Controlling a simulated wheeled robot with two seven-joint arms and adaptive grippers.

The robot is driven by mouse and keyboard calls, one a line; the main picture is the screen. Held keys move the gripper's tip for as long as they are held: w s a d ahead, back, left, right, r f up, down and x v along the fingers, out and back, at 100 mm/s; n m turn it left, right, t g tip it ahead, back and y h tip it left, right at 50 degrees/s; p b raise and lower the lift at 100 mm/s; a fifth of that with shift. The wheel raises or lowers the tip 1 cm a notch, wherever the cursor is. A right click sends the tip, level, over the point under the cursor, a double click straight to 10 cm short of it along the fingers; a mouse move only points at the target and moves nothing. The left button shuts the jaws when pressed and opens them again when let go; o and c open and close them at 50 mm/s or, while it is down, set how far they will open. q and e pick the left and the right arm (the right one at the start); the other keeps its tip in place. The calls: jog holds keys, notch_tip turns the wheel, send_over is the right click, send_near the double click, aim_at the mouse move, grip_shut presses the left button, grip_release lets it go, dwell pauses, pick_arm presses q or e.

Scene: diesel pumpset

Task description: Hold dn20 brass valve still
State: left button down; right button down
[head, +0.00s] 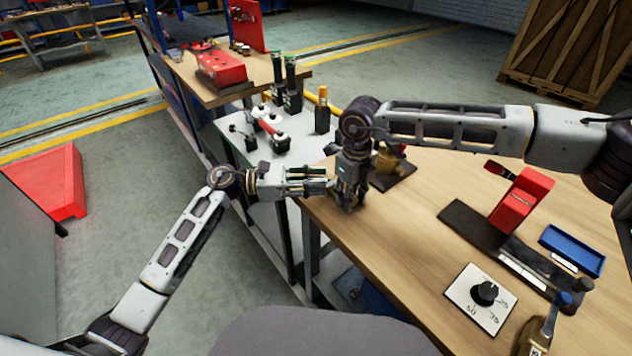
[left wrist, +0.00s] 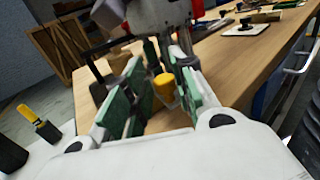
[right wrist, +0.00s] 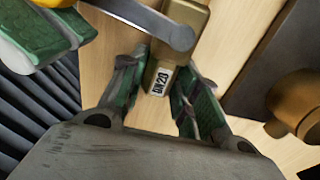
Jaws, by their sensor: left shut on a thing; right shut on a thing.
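The brass valve (right wrist: 160,80) with a DN20 label stands between the green-padded fingers of my right gripper (right wrist: 160,85) in the right wrist view. The fingers are shut on its body. A grey lever (right wrist: 140,18) crosses its top and runs to a yellow end (right wrist: 54,2) at the upper left. My left gripper (head: 328,183) comes in from the left over the table corner. It is shut on the yellow lever end, which shows between its fingers in the left wrist view (left wrist: 164,86). In the head view, my right gripper (head: 347,204) hides most of the valve.
Another brass fitting (head: 388,162) stands on a dark plate close to the right gripper. A red device (head: 521,200), a blue tray (head: 571,250) and a dial plate (head: 480,299) lie further right. A grey bench (head: 232,124) with bottles stands beyond the table's left edge.

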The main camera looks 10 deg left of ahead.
pick_arm(q)
jog(key=shift+w+a+m+g, duration=0.1)
jog(key=shift+w+m+g, duration=0.2)
jog(key=shift+m+g, duration=0.6)
jog(key=shift+w+a+m+g, duration=0.1)
jog(key=shift+w+m+g, duration=0.3)
jog(key=shift+g, duration=0.9)
jog(key=shift+w+m+g, duration=0.2)
jog(key=shift+m+g, duration=0.6)
jog(key=shift+g, duration=0.3)
jog(key=shift+w+a+m+g+y, duration=0.1)
jog(key=shift+w+m+g+y, duration=0.15)
jog(key=shift+g, duration=0.2)
jog(key=shift+w+m+g+y, duration=0.1)
jog(key=shift+m+g+y, duration=0.05)
jog(key=shift+m+g, duration=0.25)
jog(key=shift+w+a+f+m+g+y, duration=0.1)
jog(key=shift+w+m+g+y, duration=0.4)
jog(key=shift+g, duration=0.4)
jog(key=shift+w+d+f+m+g+y, duration=0.15)
jog(key=shift+m+g+y, duration=0.3)
jog(key=shift+m+g, duration=0.3)
jog(key=shift+w+a+m+g+y, duration=0.15)
jog(key=shift+w+m+g+y, duration=0.3)
jog(key=shift+g, duration=0.55)
